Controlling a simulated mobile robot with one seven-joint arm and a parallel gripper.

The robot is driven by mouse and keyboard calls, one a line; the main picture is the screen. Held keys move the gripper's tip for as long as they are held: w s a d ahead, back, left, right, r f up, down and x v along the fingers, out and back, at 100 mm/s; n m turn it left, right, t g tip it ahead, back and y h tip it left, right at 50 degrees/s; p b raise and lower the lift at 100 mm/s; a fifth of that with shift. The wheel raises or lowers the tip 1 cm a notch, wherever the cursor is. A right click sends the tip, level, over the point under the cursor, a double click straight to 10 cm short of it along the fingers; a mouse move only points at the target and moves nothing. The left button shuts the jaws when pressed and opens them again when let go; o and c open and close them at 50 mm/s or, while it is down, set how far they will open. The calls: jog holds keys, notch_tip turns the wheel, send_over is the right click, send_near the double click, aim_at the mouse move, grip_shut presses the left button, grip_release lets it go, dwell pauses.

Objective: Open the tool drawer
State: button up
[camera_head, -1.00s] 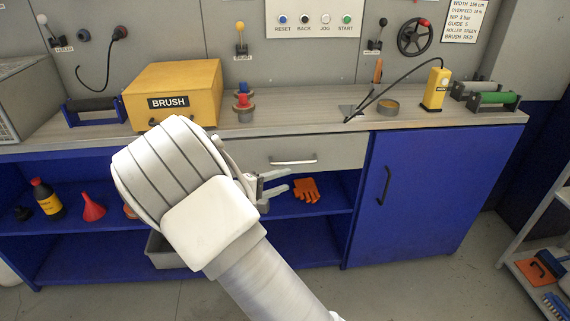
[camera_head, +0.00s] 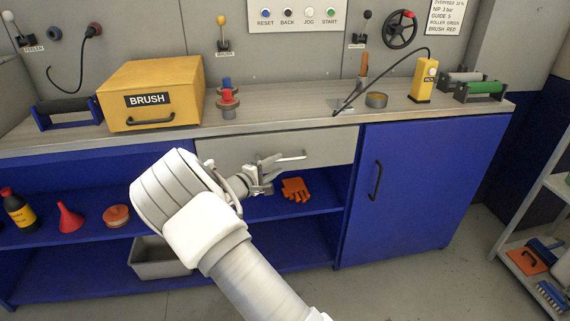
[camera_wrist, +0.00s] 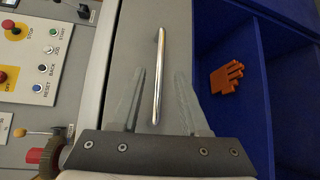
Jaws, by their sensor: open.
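The tool drawer (camera_head: 330,150) is a grey front under the worktop, and it looks shut. Its metal bar handle (camera_wrist: 160,78) runs lengthwise in the wrist view, between the lines of my two fingers. My gripper (camera_head: 283,166) is open at the drawer front in the head view, its fingers pointing toward the handle. In the wrist view my gripper (camera_wrist: 160,98) has one finger on each side of the handle's lower end. No contact shows, and I cannot tell the exact depth. In the head view the fingers hide most of the handle.
An orange glove (camera_head: 295,189) lies on the blue shelf below the drawer. A blue cabinet door (camera_head: 420,190) with a dark handle is to the right. The yellow BRUSH box (camera_head: 165,78), spools (camera_head: 228,100) and a yellow device (camera_head: 423,80) stand on the worktop (camera_head: 290,108).

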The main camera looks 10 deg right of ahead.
aim_at(283, 160)
jog(key=shift+b+x, duration=0.45)
jog(key=shift+x, duration=2.2)
grip_shut()
